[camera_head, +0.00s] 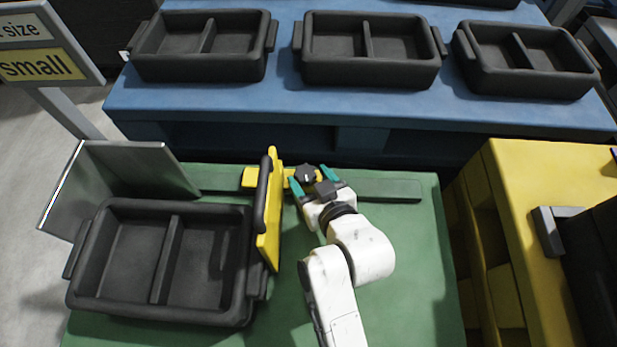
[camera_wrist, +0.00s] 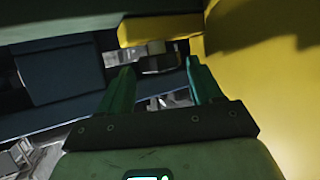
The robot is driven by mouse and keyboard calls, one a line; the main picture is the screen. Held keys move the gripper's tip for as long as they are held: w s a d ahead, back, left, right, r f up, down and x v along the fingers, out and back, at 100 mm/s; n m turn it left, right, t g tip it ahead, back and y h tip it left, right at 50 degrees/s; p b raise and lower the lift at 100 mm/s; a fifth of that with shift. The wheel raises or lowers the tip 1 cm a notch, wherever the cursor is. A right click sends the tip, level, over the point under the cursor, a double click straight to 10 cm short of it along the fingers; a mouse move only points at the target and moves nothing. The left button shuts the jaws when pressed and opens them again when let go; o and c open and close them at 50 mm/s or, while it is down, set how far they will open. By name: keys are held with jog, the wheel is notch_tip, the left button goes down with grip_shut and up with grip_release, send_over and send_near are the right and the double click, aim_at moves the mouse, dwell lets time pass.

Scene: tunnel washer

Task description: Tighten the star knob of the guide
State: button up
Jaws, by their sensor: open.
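The dark star knob (camera_head: 306,173) sits on the yellow foot of the guide (camera_head: 269,225), an upright yellow plate with a black handle, on the green table. My gripper (camera_head: 311,180) is open, with its green fingertips either side of the knob in the head view. In the wrist view the knob (camera_wrist: 158,63) shows under the yellow foot (camera_wrist: 160,28), ahead of and between the open fingertips (camera_wrist: 160,78). Whether a finger touches the knob I cannot tell. The yellow plate (camera_wrist: 265,90) fills the right side there.
A black two-compartment tray (camera_head: 163,222) lies left of the guide, beside a grey upright plate (camera_head: 120,180). A dark rail (camera_head: 390,189) runs along the table's back. Several black trays stand on the blue table (camera_head: 285,105) behind. A yellow block (camera_head: 530,240) stands right.

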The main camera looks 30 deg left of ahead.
jog(key=shift+x, duration=0.75)
jog(key=shift+c, duration=0.3)
jog(key=c, duration=0.7)
